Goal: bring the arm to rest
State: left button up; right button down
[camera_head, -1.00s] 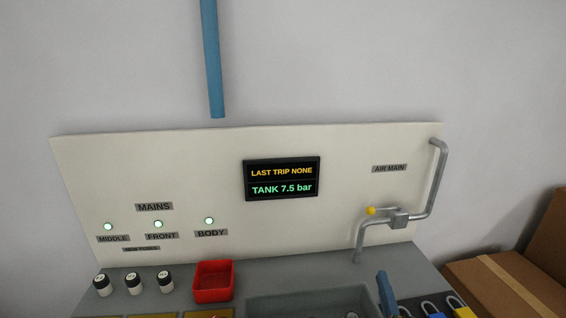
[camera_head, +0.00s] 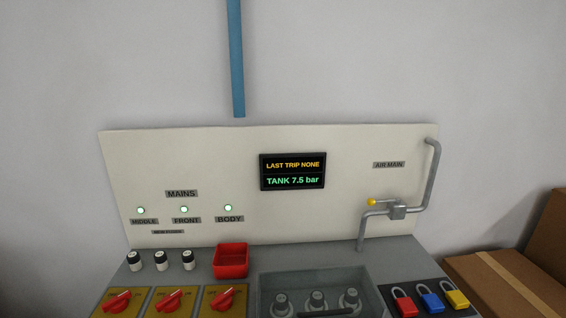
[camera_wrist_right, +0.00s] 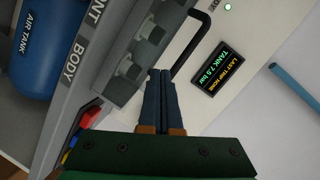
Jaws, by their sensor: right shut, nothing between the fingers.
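My right gripper (camera_wrist_right: 161,75) shows in the right wrist view. Its two blue fingers are together with nothing between them. They point toward the grey recessed tray (camera_wrist_right: 120,90) with its knobs and the black bar handle (camera_wrist_right: 192,45); whether they touch anything I cannot tell. No part of my right arm shows in the head view. My left gripper is in neither view.
The head view shows red rotary switches (camera_head: 170,301), a red bin (camera_head: 231,262), the grey tray (camera_head: 262,285) with several knobs, and padlocks (camera_head: 431,302). A pipe with a yellow-tipped valve (camera_head: 397,209) stands at right.

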jog(key=s+d+f+n+g+h, duration=0.1)
jog(key=s+f+n+g+h, duration=0.1)
jog(key=s+f+n+g, duration=0.6)
jog(key=s+d+f+n+g+h, duration=0.2)
jog(key=s+f+n+g, duration=0.15)
jog(key=s, duration=0.95)
notch_tip(320, 180, down, 18)
jog(key=s+f+g, duration=0.1)
jog(key=s, duration=0.2)
jog(key=s+d+f+g, duration=0.1)
jog(key=s+f, duration=0.7)
jog(key=s, duration=0.3)
jog(key=shift+d, duration=0.4)
jog(key=shift+f+n, duration=0.1)
jog(key=shift+n, duration=0.15)
